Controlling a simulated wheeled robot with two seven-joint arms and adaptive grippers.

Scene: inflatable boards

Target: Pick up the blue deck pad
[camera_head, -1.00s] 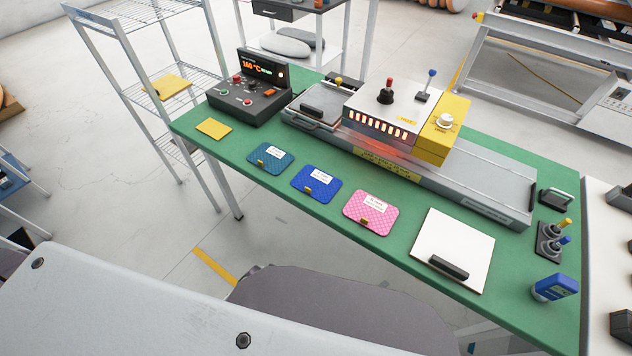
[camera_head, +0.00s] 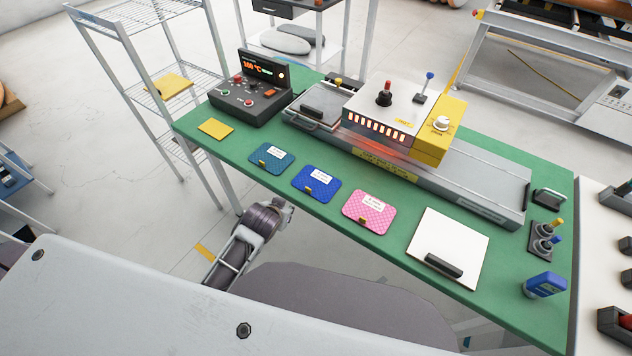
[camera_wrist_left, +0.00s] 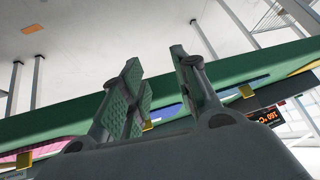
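The blue deck pad (camera_head: 316,184) lies flat on the green bench between a teal pad (camera_head: 271,159) and a pink pad (camera_head: 370,212). It has a white label and a small yellow clip at its front edge. My left gripper (camera_head: 284,207) is just off the bench's front edge, in front of the blue and teal pads. In the left wrist view, its two fingers (camera_wrist_left: 155,60) are apart with nothing between them. A sliver of the blue pad (camera_wrist_left: 172,111) shows behind them, mostly hidden. My right gripper is not in view.
A white board with a black handle (camera_head: 448,248) lies right of the pink pad. Behind the pads stand a black control box (camera_head: 250,98) and a heated press (camera_head: 390,120). A yellow pad (camera_head: 215,128) lies at left. A wire shelf (camera_head: 150,80) stands beyond the left end.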

